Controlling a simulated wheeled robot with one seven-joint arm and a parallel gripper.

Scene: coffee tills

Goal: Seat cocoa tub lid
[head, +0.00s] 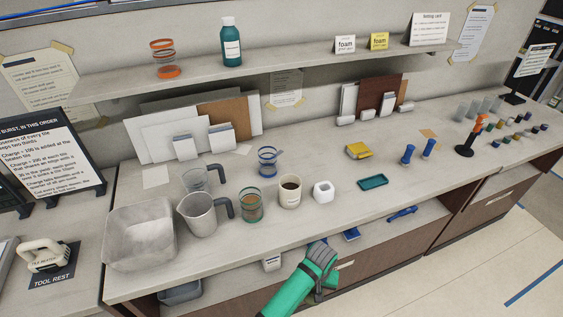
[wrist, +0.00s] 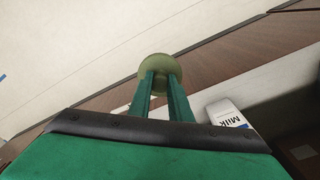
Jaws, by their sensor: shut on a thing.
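A cream tub (head: 289,195) with dark brown contents stands open on the counter, between a green-banded glass and a small white cube-shaped holder. I take it for the cocoa tub. My gripper (wrist: 160,82) is shut on a round olive-green disc (wrist: 155,64), which looks like the lid. The disc is at the fingertips, in front of the brown counter front in the wrist view. In the head view my arm is in front of the counter's front edge, below and right of the tub; the disc cannot be made out there.
A metal jug (head: 197,214), green-banded glass (head: 251,206) and blue-banded glass (head: 267,163) stand left of the tub. The white holder (head: 323,191) and teal tray (head: 373,183) are to its right. A milk carton (wrist: 227,114) is near the gripper, below the counter top.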

